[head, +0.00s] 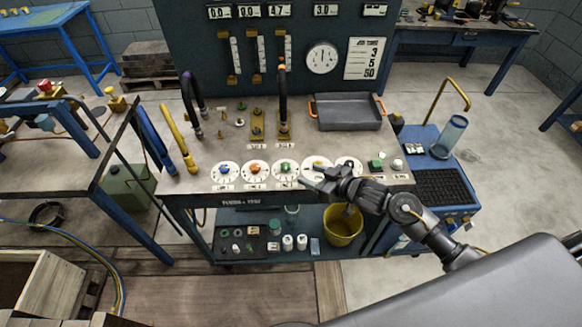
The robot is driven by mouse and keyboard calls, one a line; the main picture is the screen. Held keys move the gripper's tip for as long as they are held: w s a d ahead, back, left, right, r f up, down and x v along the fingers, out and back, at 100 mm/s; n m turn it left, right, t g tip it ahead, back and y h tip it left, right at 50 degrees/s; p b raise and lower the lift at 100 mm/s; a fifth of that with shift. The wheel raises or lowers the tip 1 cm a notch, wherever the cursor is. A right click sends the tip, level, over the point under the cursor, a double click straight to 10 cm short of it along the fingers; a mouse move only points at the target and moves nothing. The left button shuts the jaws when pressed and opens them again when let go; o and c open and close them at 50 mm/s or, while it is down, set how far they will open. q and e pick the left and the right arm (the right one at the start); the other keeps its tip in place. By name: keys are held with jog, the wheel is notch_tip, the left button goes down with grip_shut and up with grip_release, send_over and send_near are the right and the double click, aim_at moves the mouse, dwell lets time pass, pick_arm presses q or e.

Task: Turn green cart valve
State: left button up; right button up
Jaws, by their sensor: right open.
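The green valve knob (286,168) sits on a round white dial plate on the cart's worktop (215,148), third from the left in a row of dials. My right gripper (309,179) comes in from the right. In the picture its fingertips are just right of and below the green valve, apart from the knob. It is open, and I see nothing between its fingers. It partly covers the yellow valve (318,162) and lies close to the black valve (348,163). My left gripper is not in view.
The blue valve (225,169) and orange valve (255,168) are to the left. A grey tray (347,114) and upright hoses (283,98) stand behind. Yellow (178,138) and blue handles are at the left edge. A yellow bucket (343,226) is on the lower shelf.

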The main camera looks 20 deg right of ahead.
aim_at(287, 167)
jog(key=p+x, duration=0.1)
jog(key=x, duration=0.8)
jog(key=shift+w+a+f, duration=0.1)
jog(key=shift+w+a, duration=0.1)
jog(key=shift+w, duration=0.1)
jog(key=c, duration=1)
jog(key=shift+o, duration=0.2)
jog(key=shift+s+a+m+t+h+p, duration=0.1)
jog(key=shift+m+t+h+p, duration=0.2)
jog(key=shift+m+h+p, duration=0.15)
jog(key=shift+h, duration=0.25)
jog(key=o, duration=1)
jog(key=shift+c, duration=0.2)
